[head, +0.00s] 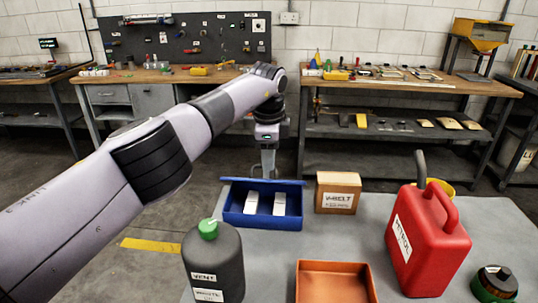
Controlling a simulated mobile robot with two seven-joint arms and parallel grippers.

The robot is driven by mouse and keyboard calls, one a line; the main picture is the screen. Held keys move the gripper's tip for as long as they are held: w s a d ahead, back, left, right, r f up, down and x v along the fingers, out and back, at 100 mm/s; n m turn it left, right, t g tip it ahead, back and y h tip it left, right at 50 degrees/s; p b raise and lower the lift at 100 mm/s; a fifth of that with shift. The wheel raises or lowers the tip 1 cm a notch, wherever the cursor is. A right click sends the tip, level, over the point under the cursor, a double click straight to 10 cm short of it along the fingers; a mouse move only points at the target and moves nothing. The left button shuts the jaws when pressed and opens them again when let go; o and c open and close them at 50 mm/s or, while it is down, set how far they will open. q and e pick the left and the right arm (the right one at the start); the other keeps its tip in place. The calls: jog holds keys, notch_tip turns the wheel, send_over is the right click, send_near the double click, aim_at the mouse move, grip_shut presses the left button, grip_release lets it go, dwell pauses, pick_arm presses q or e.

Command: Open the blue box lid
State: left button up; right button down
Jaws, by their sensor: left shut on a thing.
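The blue box (233,217) stands on the grey table, left of the middle. Its top is open, and two white pieces (280,204) show inside. A blue panel rises along its far side and looks like the lid (235,184), swung back. My left gripper (267,172) reaches down from above to the far edge of the box and is shut at this panel. The exact grip is small and hard to make out. My right gripper is not in view.
A cardboard box (338,193) stands just right of the blue box. A dark bottle with a green cap (212,262), an orange tray (333,284), a red petrol can (428,240) and a dark round jar (495,284) stand nearer. Bare table lies in the middle.

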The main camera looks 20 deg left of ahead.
pick_arm(q)
jog(key=shift+a+r+b, duration=0.1)
jog(key=shift+r+b, duration=0.25)
jog(key=shift+r, duration=0.05)
jog(key=v, duration=0.6)
jog(key=shift+s+b, duration=0.2)
jog(key=shift+b, duration=0.25)
